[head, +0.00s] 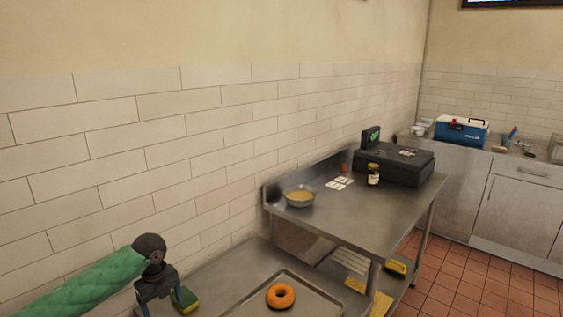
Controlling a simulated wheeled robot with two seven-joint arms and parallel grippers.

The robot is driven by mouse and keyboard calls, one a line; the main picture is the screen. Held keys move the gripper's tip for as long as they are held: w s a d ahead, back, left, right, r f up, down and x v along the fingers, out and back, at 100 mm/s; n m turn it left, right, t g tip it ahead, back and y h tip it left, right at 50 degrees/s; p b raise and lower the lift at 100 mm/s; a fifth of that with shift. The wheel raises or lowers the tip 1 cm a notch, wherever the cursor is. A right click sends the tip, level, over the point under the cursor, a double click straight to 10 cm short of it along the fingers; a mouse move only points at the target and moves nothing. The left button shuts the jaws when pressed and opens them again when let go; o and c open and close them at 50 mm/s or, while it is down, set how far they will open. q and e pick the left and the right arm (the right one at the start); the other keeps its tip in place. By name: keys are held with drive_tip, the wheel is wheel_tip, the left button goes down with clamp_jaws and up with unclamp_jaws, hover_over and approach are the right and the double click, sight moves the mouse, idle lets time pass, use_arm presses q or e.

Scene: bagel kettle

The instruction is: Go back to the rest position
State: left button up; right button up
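My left arm comes in from the lower left in a green sleeve. Its dark gripper (160,303) points down over the lower steel counter (225,275), near the bottom edge of the head view. Its fingers look spread apart, with the tips partly cut off or hidden. A green and yellow sponge-like block (186,300) is right beside the gripper; I cannot tell whether they touch. An orange-brown bagel (281,296) lies on a metal tray (318,301), to the right of the gripper and apart from it. My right gripper is not in view.
A higher steel table (350,215) holds a metal bowl (300,196), white packets (339,183), a jar (374,174) and a black register (395,163). A blue cooler (461,131) stands at the back right. A tiled wall (150,150) runs behind the counter.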

use_arm(q)
drive_tip(key=s+a+f+n+t+y, duration=0.1)
drive_tip(key=s+a+f+n+y, duration=0.1)
drive_tip(key=s+a+f+n, duration=0.45)
drive_tip(key=s+a+f+n+y, duration=0.1)
drive_tip(key=s+a+f+n, duration=0.2)
drive_tip(key=s+f, duration=0.6)
drive_tip(key=s+a+f+n+t+y, duration=0.15)
drive_tip(key=s+a+n, duration=0.25)
drive_tip(key=s, duration=0.6)
drive_tip(key=s+a+f+n+t+y, duration=0.1)
drive_tip(key=s+a+n+y, duration=0.3)
drive_tip(key=s, duration=0.6)
drive_tip(key=s+d+f+n+h, duration=0.1)
drive_tip(key=d+f+n+h, duration=0.1)
drive_tip(key=d, duration=1)
drive_tip(key=s+d+f+n+g+h, duration=0.1)
drive_tip(key=d+f+n+h, duration=0.1)
drive_tip(key=d, duration=1)
drive_tip(key=s+d+f+n+g+h, duration=0.1)
drive_tip(key=d+f+n+h, duration=0.2)
drive_tip(key=d, duration=0.8)
drive_tip(key=h, duration=0.2)
drive_tip(key=shift+s+d+f+h, duration=0.2)
drive_tip(key=shift+s+d+h, duration=0.15)
drive_tip(key=shift+d, duration=0.05)
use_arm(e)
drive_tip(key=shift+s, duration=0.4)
